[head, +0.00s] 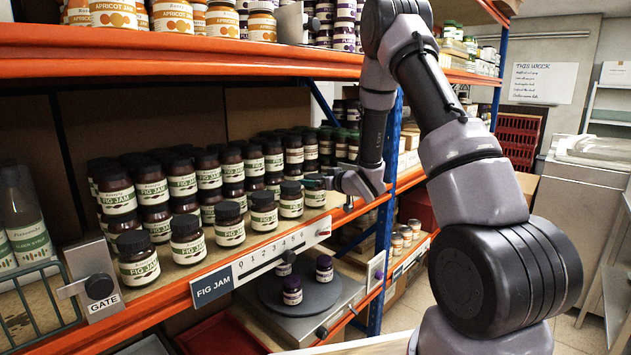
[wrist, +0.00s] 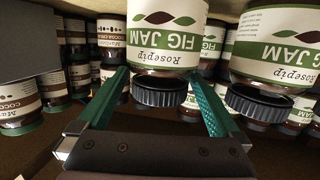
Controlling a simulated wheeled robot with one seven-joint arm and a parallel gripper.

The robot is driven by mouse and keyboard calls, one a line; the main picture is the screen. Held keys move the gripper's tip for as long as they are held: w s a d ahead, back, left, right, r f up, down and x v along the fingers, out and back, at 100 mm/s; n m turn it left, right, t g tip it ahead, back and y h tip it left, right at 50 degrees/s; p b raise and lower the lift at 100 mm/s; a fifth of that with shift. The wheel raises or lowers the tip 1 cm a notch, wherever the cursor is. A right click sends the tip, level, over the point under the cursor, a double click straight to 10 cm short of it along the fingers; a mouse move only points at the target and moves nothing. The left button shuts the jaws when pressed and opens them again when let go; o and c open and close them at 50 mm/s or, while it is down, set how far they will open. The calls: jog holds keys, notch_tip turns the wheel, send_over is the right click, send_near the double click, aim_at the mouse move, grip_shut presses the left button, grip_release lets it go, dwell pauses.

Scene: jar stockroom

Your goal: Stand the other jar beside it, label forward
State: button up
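Fig jam jars with dark lids and green-and-white labels stand on the middle shelf. One front-row jar (head: 291,206) is close to my gripper (head: 316,181), at the right end of the row. In the upside-down wrist view, a fig jam jar (wrist: 167,40) has its lid between or just beyond my green fingertips (wrist: 159,76). The fingers are apart, and I cannot tell whether they touch it. A nearer fig jam jar (wrist: 275,60) is at right.
The shelf's orange front edge (head: 165,297) carries a numbered strip (head: 283,252) and a gate (head: 95,280). A blue post (head: 388,170) stands right of my gripper. Fig jam jars are packed behind the front row. Cocoa jars (wrist: 20,105) show at left in the wrist view.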

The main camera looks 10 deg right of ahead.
jog(key=shift+r, duration=0.1)
jog(key=shift+s+d+r, duration=0.1)
jog(key=shift+s, duration=0.05)
jog(key=v, duration=1.1)
jog(key=s+d+r+m+g+h, duration=0.1)
jog(key=s+d+r+m+h, duration=0.25)
jog(key=r, duration=0.35)
jog(key=s+d+r+m+g+h, duration=0.1)
jog(key=s+d+r+m+h, duration=0.2)
jog(key=r, duration=0.4)
jog(key=s+a+r+m+g, duration=0.1)
jog(key=s+a+r+g, duration=0.1)
jog(key=s, duration=1)
jog(key=s+a+r+m+g+y, duration=0.1)
jog(key=s+a+r+m+g, duration=0.1)
jog(key=s, duration=1)
notch_tip(320, 180, up, 2)
jog(key=shift+a+g, duration=0.5)
jog(key=shift+a, duration=0.45)
